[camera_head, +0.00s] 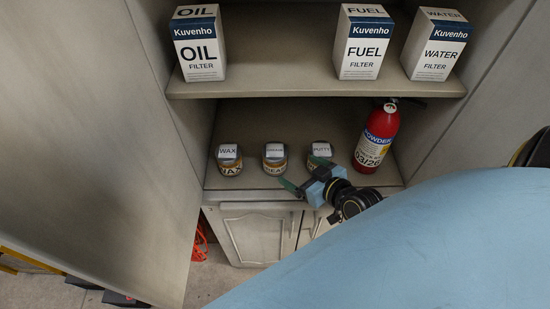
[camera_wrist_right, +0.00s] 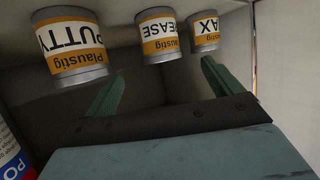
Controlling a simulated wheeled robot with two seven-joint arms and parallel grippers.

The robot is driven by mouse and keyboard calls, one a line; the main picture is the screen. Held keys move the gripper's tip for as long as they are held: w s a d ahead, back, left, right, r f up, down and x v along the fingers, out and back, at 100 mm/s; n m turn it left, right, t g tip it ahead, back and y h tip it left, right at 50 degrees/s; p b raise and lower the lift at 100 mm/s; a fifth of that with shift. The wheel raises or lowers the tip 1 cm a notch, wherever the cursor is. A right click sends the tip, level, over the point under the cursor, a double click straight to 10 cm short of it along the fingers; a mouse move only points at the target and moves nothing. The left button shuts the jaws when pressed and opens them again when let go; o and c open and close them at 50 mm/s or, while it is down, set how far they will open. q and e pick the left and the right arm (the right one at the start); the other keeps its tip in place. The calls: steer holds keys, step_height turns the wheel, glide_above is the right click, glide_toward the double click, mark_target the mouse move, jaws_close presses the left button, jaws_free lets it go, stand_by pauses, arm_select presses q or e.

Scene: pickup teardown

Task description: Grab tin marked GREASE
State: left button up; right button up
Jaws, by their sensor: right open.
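The tin marked GREASE (camera_head: 274,160) stands in the middle of a row of three on the lower cabinet shelf, between the WAX tin (camera_head: 229,160) and the PUTTY tin (camera_head: 318,152). My right gripper (camera_head: 302,174) is open and empty, in front of the gap between the GREASE and PUTTY tins. In the right wrist view the picture is upside down. There the GREASE tin (camera_wrist_right: 160,36) shows beyond the open fingers (camera_wrist_right: 162,70), apart from them. In the head view the gripper hides part of the PUTTY tin. My left gripper is not in view.
A red fire extinguisher (camera_head: 377,138) stands right of the tins. The upper shelf (camera_head: 300,83) overhangs them and holds OIL (camera_head: 199,45), FUEL (camera_head: 363,45) and WATER (camera_head: 437,45) filter boxes. Cabinet walls close both sides.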

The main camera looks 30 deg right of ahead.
mark_target(283, 161)
steer(key=x, duration=0.7)
steer(key=shift+w, duration=0.15)
steer(key=shift+f+b+x, duration=0.15)
steer(key=shift+b+x, duration=0.15)
steer(key=shift+x, duration=1)
steer(key=shift+f+b+x, duration=0.15)
steer(key=shift+b+x, duration=0.1)
steer(key=shift+x, duration=1.1)
steer(key=shift+c, duration=0.4)
steer(key=c, duration=1.2)
steer(key=shift+r, duration=0.1)
steer(key=shift+c, duration=0.2)
